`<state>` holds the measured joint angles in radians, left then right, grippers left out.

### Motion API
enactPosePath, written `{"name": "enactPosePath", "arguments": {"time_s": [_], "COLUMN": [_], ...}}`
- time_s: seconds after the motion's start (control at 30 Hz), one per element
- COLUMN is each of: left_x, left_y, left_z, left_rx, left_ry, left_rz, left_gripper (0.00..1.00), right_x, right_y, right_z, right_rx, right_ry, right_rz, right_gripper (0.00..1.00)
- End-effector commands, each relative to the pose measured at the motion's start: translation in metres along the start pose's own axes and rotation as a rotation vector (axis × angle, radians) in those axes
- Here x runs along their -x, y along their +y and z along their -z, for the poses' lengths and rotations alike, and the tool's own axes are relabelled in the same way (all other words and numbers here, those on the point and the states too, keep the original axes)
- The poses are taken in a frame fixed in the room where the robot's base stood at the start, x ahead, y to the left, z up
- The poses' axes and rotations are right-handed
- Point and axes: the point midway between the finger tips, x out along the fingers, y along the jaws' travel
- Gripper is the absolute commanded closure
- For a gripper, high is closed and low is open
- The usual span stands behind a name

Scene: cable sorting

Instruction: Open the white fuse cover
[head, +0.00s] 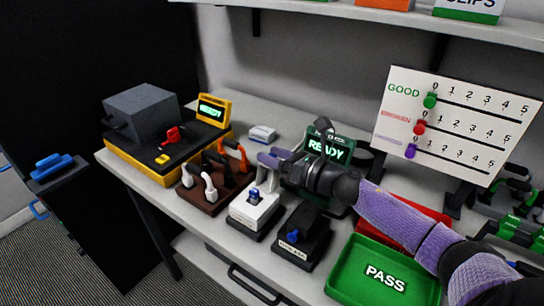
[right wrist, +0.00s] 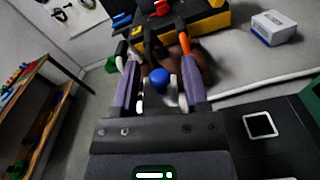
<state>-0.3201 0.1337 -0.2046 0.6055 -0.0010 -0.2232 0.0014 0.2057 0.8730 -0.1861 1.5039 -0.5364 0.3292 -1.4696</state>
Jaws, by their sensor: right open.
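A white box (head: 249,216) with a blue knob on top stands near the front of the bench, right of the brown cable rack; I take it as the fuse unit. Pale upright parts (head: 268,180) rise just above it, below my right gripper (head: 268,158). I cannot tell whether they are its cover or how far that is raised. My right gripper reaches in from the right, open, its purple fingers above the box. In the right wrist view the blue knob (right wrist: 160,78) shows between the fingers, with small white parts beside it. My left gripper is not in view.
The brown rack (head: 205,196) holds white, orange and dark cables. Behind it is a yellow-black tester (head: 150,160). A dark box with a blue switch (head: 303,238) stands right of the white box. A small white box (head: 262,134) lies behind. The green PASS tray (head: 350,262) is at right.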

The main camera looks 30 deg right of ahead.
Motion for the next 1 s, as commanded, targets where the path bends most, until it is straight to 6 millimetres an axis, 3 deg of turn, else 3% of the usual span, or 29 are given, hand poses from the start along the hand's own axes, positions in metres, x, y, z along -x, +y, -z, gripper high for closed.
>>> {"name": "enactPosePath", "arguments": {"time_s": [0.33,0.6,1.0], "left_x": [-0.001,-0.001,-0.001], "left_y": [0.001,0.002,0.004], "left_z": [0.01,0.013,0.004], "left_rx": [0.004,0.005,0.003], "left_ry": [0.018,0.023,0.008], "left_rz": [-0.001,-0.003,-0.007], "left_gripper": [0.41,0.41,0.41], "right_x": [-0.005,-0.005,-0.005], "right_y": [0.0,0.0,0.0], "right_z": [0.0,0.0,0.0], "right_rx": [0.0,0.0,0.0], "right_ry": [0.0,0.0,0.0], "right_rz": [0.0,0.0,0.0], "right_gripper": [0.42,0.99,1.0]}}
